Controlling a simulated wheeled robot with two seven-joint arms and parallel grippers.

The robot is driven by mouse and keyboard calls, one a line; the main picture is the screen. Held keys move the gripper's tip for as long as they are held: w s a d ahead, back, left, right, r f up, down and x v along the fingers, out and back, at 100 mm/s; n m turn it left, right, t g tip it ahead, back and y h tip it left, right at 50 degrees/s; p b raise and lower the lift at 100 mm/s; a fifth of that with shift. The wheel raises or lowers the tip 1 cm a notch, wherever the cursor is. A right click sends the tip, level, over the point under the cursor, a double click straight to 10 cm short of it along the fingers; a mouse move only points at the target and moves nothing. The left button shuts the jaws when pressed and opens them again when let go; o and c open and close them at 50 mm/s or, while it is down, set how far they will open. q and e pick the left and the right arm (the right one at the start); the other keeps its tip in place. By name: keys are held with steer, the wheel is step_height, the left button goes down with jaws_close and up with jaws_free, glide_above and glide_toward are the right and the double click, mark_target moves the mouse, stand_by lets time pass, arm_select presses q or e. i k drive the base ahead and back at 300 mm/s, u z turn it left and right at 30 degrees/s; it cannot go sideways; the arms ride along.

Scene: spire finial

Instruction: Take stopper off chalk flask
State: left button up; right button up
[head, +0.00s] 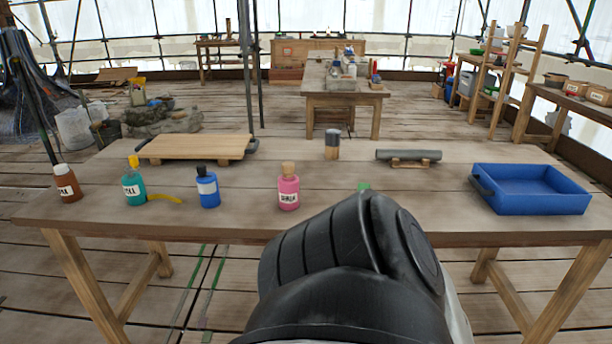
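Several stoppered flasks stand upright along the left and middle of the wooden table (420,205). They are a brown flask with a white cap (67,186), a teal flask with a yellow stopper (133,186), a blue flask with a dark stopper (207,190) and a pink flask with a tan stopper (288,193). Each has a white label too small to read surely, so I cannot tell which is the chalk flask. All four stoppers are on. A black link of my arm fills the lower middle; neither gripper shows.
A wooden board (197,147) lies at the back left. A dark-topped cylinder (332,146), a grey tube on a stand (408,156) and a blue tray (530,188) are farther right. A yellow strip (165,199) lies by the teal flask.

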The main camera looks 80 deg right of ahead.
mark_target(288, 189)
steer(key=z, duration=2.95)
steer(key=k, duration=1.1)
steer(key=u, duration=0.55)
steer(key=i, duration=0.75)
steer(key=u, duration=0.3)
